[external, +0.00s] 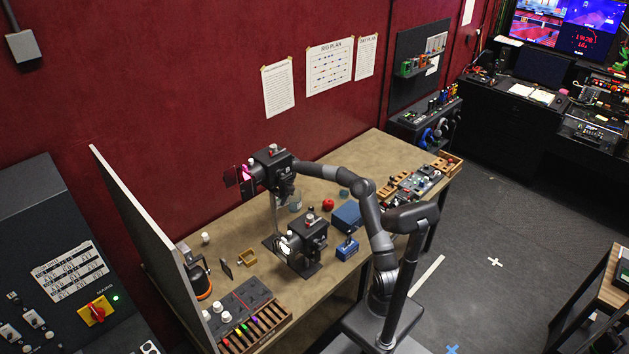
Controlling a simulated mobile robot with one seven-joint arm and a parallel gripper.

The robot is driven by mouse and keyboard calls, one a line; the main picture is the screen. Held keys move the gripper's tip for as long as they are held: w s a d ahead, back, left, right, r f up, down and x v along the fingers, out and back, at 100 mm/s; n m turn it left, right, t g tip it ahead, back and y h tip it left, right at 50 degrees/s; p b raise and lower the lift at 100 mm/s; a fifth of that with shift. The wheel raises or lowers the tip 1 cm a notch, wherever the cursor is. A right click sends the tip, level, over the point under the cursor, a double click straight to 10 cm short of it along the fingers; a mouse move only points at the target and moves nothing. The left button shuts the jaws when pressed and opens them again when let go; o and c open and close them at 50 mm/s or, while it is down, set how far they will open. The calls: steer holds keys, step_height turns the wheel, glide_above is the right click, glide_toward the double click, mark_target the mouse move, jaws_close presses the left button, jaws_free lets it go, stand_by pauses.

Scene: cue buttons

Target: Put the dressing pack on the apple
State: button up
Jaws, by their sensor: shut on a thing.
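The red apple (328,204) sits on the brown workbench (232,215), near its middle. My arm reaches over the bench from the right, and my gripper (290,196) points down to the left of the apple. The gripper is shut on a small pale blue-grey thing (295,206), which appears to be the dressing pack. It is apart from the apple; its height above the bench is hard to tell. The fingers are small and partly lost against dark equipment.
A black lamp-like unit (305,236) stands in front, and another (268,162) rises on a stand beside my gripper. A blue box (347,214) is right of the apple, with a smaller blue button box (347,250) in front. A grey panel (140,235) edges the left side.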

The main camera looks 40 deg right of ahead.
step_height(320, 180, up, 11)
steer(key=shift+a+f, duration=0.1)
steer(key=s+d+m+t, duration=0.1)
steer(key=s+d+m, duration=0.1)
steer(key=s+d, duration=0.7)
steer(key=s+d+m+h, duration=0.15)
steer(key=s+d, duration=0.35)
steer(key=d, duration=0.8)
steer(key=s+d+m+t+y, duration=0.1)
steer(key=s+d+m, duration=0.2)
steer(key=s+d, duration=0.55)
glide_toward(325, 201)
steer(key=shift+w+a+f+h, duration=0.1)
steer(key=shift+w+a+h, duration=0.15)
steer(key=shift+w+a, duration=0.45)
steer(key=shift+s+a+f, duration=0.15)
steer(key=shift+f, duration=1.85)
steer(key=shift+f, duration=0.1)
steer(key=o, duration=1)
steer(key=shift+c, duration=0.2)
